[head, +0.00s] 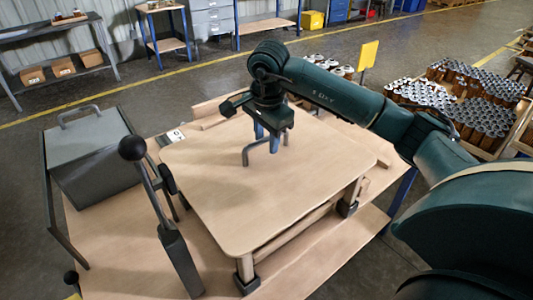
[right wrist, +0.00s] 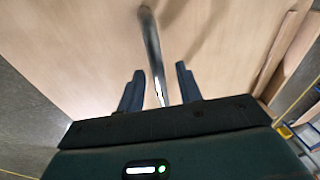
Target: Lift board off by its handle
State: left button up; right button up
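The board (head: 230,200) is a flat, light wooden panel with rounded corners, resting on a wooden frame with dark feet. Its handle (head: 246,156) is a grey metal bar bent up from the board's upper middle. My right gripper (head: 275,145) points down over the handle. In the right wrist view my right gripper (right wrist: 160,88) has its two fingers apart, one on each side of the handle (right wrist: 153,50), with gaps showing between bar and fingers. The board (right wrist: 90,50) fills most of that view. My left gripper is not in view.
A lever with a black ball knob (head: 132,148) stands left of the board, beside a grey lidded box (head: 88,150). A yellow sign (head: 368,54) rises behind my right arm. Bare bench shows at front left.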

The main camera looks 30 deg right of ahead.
jog(key=shift+w+f, duration=0.1)
jog(key=shift+f, duration=0.3)
grip_shut()
dwell(1.1)
